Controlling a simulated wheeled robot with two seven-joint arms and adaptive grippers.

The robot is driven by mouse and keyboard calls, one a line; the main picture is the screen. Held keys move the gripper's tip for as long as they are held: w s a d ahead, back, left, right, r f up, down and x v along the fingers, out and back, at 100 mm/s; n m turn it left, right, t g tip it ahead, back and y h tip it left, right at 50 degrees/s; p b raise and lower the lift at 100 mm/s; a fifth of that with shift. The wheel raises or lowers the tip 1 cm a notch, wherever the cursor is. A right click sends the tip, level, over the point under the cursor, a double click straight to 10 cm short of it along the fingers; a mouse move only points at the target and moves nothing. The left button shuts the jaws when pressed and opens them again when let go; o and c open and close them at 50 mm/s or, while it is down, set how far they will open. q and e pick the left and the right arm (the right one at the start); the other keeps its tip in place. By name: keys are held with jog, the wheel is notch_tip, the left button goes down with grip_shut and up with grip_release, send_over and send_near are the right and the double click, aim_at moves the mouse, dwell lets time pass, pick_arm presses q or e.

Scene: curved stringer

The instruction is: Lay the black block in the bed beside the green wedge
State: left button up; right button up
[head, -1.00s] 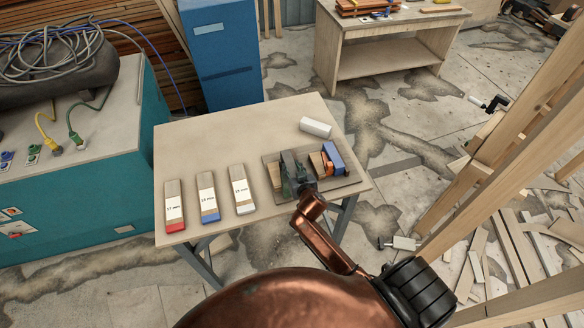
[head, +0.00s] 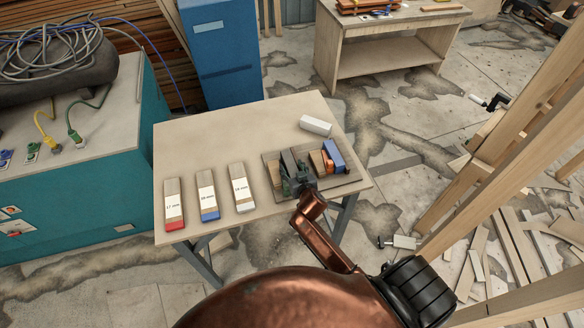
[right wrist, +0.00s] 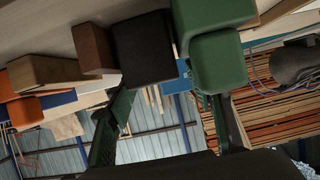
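The black block (right wrist: 145,48) stands in the right wrist view between a brown block (right wrist: 92,48) and the green wedge (right wrist: 218,62). It looks in line with them. In the head view the black block (head: 289,161) stands in the left half of the bed (head: 345,182), partly behind my gripper. My right gripper (head: 300,186) is at the bed's near edge. In the right wrist view its fingers (right wrist: 173,97) are spread wide, one below the black block and one below the green wedge, with nothing held between them. My left gripper is out of view.
The bed also holds a tan block (head: 274,173), an orange piece (head: 327,162) and a blue block (head: 335,153). A white block (head: 315,126) lies behind it. Three labelled blocks with red (head: 175,225), blue (head: 209,214) and white (head: 245,205) ends lie left. The table's far left is clear.

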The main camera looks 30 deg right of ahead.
jog(key=shift+r, duration=0.1)
jog(key=shift+r, duration=0.3)
jog(key=v, duration=1.2)
jog(key=shift+r, duration=0.2)
jog(key=shift+c, duration=0.3)
